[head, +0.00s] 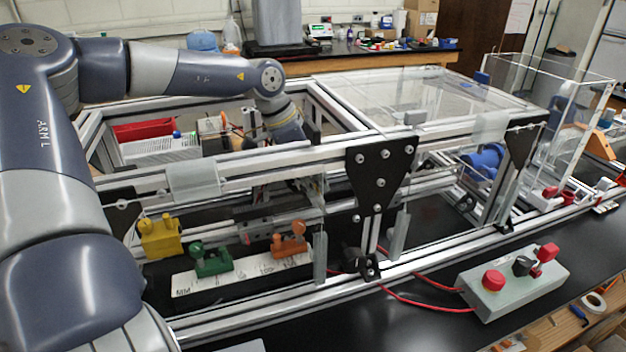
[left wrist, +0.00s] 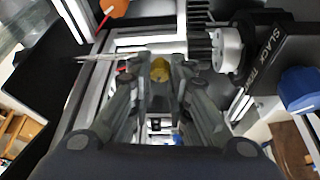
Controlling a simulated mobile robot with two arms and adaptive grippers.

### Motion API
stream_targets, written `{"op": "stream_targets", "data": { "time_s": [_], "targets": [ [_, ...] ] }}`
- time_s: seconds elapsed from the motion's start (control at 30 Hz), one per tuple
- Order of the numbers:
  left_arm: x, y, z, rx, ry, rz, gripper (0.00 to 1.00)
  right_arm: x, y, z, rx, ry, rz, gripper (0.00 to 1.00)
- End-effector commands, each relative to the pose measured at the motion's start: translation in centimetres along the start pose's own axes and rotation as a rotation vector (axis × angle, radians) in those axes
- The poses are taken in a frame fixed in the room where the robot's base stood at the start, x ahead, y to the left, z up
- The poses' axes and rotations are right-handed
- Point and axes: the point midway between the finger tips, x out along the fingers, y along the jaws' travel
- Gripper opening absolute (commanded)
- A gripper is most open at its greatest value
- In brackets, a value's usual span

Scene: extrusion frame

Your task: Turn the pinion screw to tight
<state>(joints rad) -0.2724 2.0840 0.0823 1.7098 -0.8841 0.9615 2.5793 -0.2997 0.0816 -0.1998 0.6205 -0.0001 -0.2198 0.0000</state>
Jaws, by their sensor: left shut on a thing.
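My left arm comes in from the left in the head view and reaches down behind the front beam of the extrusion frame (head: 270,165). Its fingers are largely hidden there. In the left wrist view my left gripper (left wrist: 160,78) is shut on a small yellow piece, which seems to be the pinion screw (left wrist: 160,68); only its top shows between the fingertips. The screw's pointer position cannot be told. My right gripper is not in view.
A white scale strip (head: 225,275) carries a green clamp (head: 212,262) and an orange clamp (head: 289,240); a yellow block (head: 160,237) is at its left. A grey control box (head: 515,285) with red buttons stands at the right front. Frame bars and clear panels surround my gripper closely.

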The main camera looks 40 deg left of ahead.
Motion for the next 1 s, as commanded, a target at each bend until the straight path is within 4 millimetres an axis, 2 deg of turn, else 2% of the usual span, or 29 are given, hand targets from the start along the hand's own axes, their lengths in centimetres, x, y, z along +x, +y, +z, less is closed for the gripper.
{"op": "stream_targets", "data": {
  "time_s": [0.5, 1.0],
  "targets": [
    [0.02, -0.36, -0.06, 0.304, -0.001, 0.123, 0.00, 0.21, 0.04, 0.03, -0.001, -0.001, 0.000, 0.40],
    [-0.03, -0.40, -0.12, 0.391, 0.000, 0.157, 0.00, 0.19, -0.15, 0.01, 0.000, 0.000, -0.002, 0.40]
  ]
}}
